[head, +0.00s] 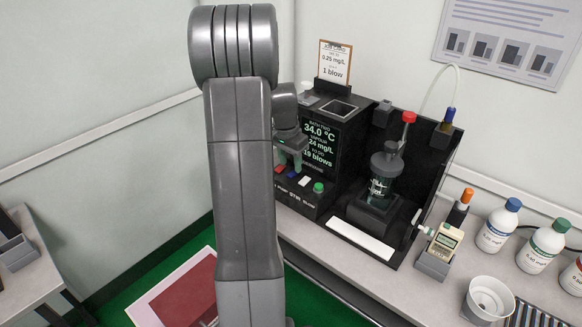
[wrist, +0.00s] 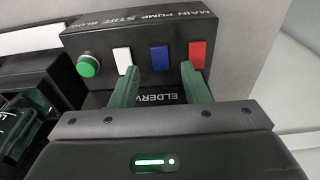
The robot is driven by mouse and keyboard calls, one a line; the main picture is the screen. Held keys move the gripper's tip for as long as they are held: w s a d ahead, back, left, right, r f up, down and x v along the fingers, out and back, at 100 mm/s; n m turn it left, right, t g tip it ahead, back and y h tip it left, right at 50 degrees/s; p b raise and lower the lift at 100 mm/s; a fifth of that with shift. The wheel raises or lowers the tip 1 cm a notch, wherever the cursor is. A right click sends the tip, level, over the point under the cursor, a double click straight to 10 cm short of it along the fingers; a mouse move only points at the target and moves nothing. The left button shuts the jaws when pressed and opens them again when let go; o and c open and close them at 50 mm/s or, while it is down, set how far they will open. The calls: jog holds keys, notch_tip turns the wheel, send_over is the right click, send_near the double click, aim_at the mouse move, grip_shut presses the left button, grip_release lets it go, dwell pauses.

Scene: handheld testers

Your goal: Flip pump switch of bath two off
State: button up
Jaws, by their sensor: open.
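The bath two unit (head: 335,110) is a black box whose screen reads 34.0 °C. Its low front panel (head: 308,200) carries red, blue and white switches and a green button (head: 319,187). The lettering seems to read main, pump, stir, blow, which puts pump at the blue switch (wrist: 160,57). I cannot tell which way that switch is tilted. My gripper (wrist: 160,78) is open and empty, its green fingers reaching the panel either side of the blue switch. One tip overlaps the white switch (wrist: 123,58), the other the red switch (wrist: 197,52). Contact is unclear.
A dark stand with a glass vessel (head: 381,180) is right of the panel. A handheld meter (head: 445,240), bottles (head: 497,226) and a white cup (head: 490,297) stand further right on the bench. A clipboard note (head: 335,62) rises behind. My arm hides the unit's left side.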

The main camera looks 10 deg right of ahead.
aim_at(292, 175)
notch_tip(292, 175, up, 11)
jog(key=a, duration=0.1)
jog(key=shift+s, duration=0.45)
jog(key=shift+f, duration=0.15)
jog(key=f, duration=0.4)
jog(key=d+f, duration=0.1)
jog(key=f, duration=0.4)
jog(key=w+f, duration=0.1)
jog(key=f, duration=0.3)
jog(key=shift+d+f, duration=0.15)
jog(key=shift+f, duration=0.05)
jog(key=shift+w+f, duration=0.1)
jog(key=shift+f, duration=0.15)
jog(key=shift+r+b, duration=0.1)
jog(key=shift+b, duration=0.3)
jog(key=shift+r+p, duration=0.2)
jog(key=shift+p, duration=0.2)
